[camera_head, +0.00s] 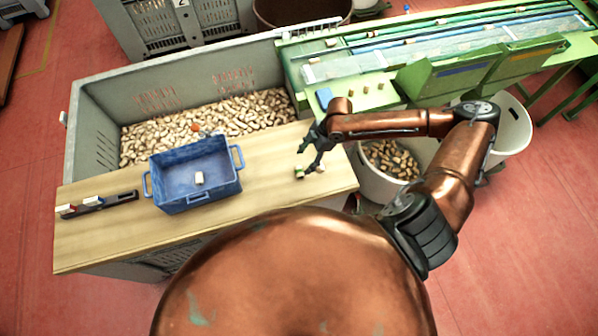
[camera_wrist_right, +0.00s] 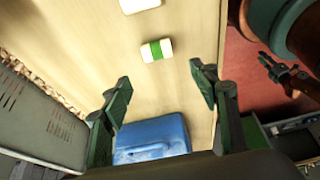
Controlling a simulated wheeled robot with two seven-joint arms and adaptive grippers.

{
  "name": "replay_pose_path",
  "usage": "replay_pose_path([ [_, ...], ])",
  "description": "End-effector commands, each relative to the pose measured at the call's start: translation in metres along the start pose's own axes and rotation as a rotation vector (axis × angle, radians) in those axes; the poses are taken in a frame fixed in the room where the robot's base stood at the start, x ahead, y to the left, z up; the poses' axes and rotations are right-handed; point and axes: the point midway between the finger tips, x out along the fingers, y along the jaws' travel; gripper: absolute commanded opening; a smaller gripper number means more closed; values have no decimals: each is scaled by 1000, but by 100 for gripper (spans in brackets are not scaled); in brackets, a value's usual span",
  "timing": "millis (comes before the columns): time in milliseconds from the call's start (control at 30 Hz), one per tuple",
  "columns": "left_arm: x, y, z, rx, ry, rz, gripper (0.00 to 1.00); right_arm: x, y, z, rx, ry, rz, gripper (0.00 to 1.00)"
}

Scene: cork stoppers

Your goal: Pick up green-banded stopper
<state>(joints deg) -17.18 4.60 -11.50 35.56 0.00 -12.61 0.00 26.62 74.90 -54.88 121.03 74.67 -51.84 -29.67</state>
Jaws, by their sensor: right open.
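The green-banded stopper (camera_head: 299,172) is a small pale cork lying on the wooden board. In the right wrist view the green-banded stopper (camera_wrist_right: 157,50) lies on its side, its green band around the middle. My right gripper (camera_head: 307,160) is open and empty just above the board, beside this stopper. In the wrist view its fingertips (camera_wrist_right: 160,75) are wide apart, with the stopper beyond them and between their lines. A dark claw-like part (camera_wrist_right: 285,75), seemingly my left gripper, shows at the right of the wrist view; its opening is unclear.
Another pale stopper (camera_head: 320,168) lies close to the right; it also shows at the wrist view's top (camera_wrist_right: 140,5). A blue crate (camera_head: 168,198) holding one stopper stands left. A dark rack (camera_head: 118,200) is farther left. Behind is a grey bin (camera_head: 90,110) of corks.

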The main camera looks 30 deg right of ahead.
Motion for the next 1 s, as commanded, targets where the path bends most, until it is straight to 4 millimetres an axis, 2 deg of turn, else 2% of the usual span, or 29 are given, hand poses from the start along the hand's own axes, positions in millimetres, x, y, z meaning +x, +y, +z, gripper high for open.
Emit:
replay_pose_path([
  [67,0,0,0,0,0,0,25,1,2,3,4,-2,-1,55],
  [367,0,0,0,0,0,0,25,32,2,6,5,-2,-1,55],
  [633,-2,0,-1,-1,1,0,25,69,1,10,5,-2,-2,55],
  [933,-2,0,0,-1,0,0,25,74,1,11,4,-3,0,55],
  [1000,-2,0,0,-1,0,0,25,74,1,11,4,-3,0,52],
])
